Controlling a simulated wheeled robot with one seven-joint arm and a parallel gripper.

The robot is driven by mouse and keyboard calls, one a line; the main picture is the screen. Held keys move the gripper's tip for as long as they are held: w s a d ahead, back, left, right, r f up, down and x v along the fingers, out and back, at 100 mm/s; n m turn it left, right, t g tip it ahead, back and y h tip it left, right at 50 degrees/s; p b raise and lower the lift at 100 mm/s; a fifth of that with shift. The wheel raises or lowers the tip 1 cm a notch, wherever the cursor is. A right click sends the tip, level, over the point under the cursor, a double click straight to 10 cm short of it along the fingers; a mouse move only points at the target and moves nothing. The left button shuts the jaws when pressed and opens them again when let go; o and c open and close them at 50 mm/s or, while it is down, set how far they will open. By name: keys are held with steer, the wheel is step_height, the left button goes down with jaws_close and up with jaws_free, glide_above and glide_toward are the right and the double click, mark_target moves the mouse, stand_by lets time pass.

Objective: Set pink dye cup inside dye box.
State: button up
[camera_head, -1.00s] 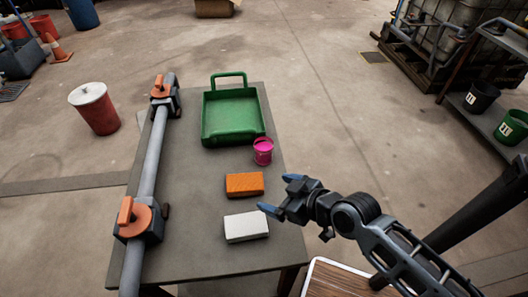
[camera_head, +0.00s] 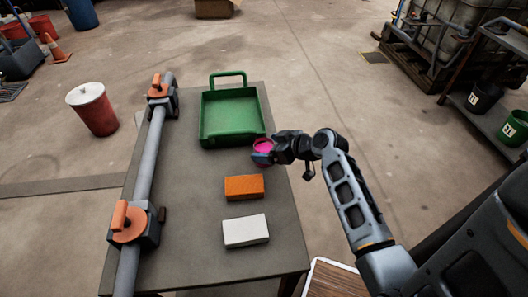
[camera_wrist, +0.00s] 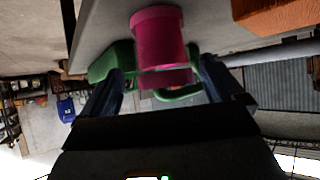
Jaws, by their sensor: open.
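The pink dye cup (camera_head: 264,146) stands on the table just in front of the green dye box's near right corner. The green dye box (camera_head: 206,112), open on top with a handle at its far side, lies on the table and looks empty. My gripper (camera_head: 262,158) is open at the cup, with its fingers partly covering it. In the wrist view the pink cup (camera_wrist: 158,40) shows ahead, between the two blue fingers (camera_wrist: 165,82) and apart from them. The green box (camera_wrist: 118,58) shows behind the cup.
An orange block (camera_head: 244,188) and a white block (camera_head: 245,231) lie on the table (camera_head: 190,225) nearer the front. A grey pipe (camera_head: 146,165) with orange-handled valves runs along the left edge. A red bucket with a white lid (camera_head: 98,112) stands left of the table.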

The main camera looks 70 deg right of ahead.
steer(key=x, duration=0.4)
steer(key=shift+a+f, duration=0.15)
steer(key=shift+a, duration=0.05)
steer(key=shift+c, duration=0.2)
steer(key=c, duration=1.2)
steer(key=shift+c, duration=0.2)
